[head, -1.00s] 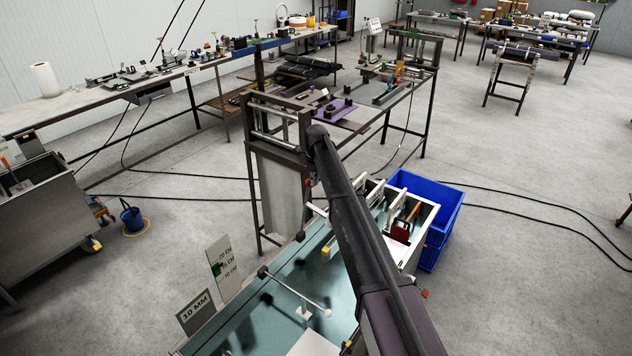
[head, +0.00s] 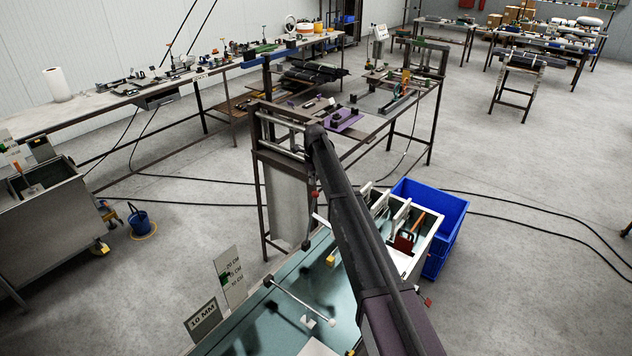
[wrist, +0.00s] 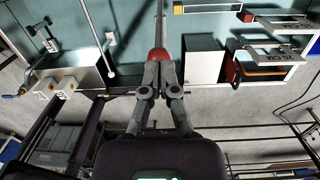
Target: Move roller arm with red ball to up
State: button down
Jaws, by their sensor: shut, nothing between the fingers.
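In the wrist view, the red ball (wrist: 158,54) sits at the tips of my gripper (wrist: 158,66), in line with a thin grey rod that runs up to the top edge. The fingers are together and hold nothing. I cannot tell whether they touch the ball. In the head view, a small red knob (head: 314,194) shows just left of my arm, in front of the metal frame; it seems to be the same ball.
A teal-floored trough (head: 260,325) lies below my arm, with a white-tipped rod (head: 302,302) over it. A "10 MM" sign (head: 202,322) stands at its left edge. A blue crate (head: 455,215) stands right of the trough. The dark metal frame (head: 262,190) rises behind.

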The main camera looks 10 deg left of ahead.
jog(key=a+r+p, duration=0.1)
jog(key=w+a+r+p, duration=0.1)
jog(key=r+p, duration=0.1)
jog(key=shift+w+a+r, duration=0.15)
jog(key=shift+r, duration=0.05)
dwell(0.8)
jog(key=s+d+f+n+b, duration=0.3)
jog(key=s+d+n, duration=0.2)
jog(key=s+d, duration=0.5)
jog(key=s+d+f+n+b, duration=0.2)
jog(key=s+d+n, duration=0.4)
jog(key=d, duration=0.5)
jog(key=s+d+f+n+b, duration=0.3)
jog(key=s+d+n, duration=0.3)
jog(key=s, duration=0.7)
jog(key=s+d+f+n+b, duration=0.3)
jog(key=s+d+n, duration=0.3)
jog(key=s+d, duration=0.4)
jog(key=s, duration=0.3)
jog(key=shift+s+d+n+h, duration=0.2)
jog(key=shift+d+n+h, duration=0.1)
jog(key=shift+d+n, duration=0.1)
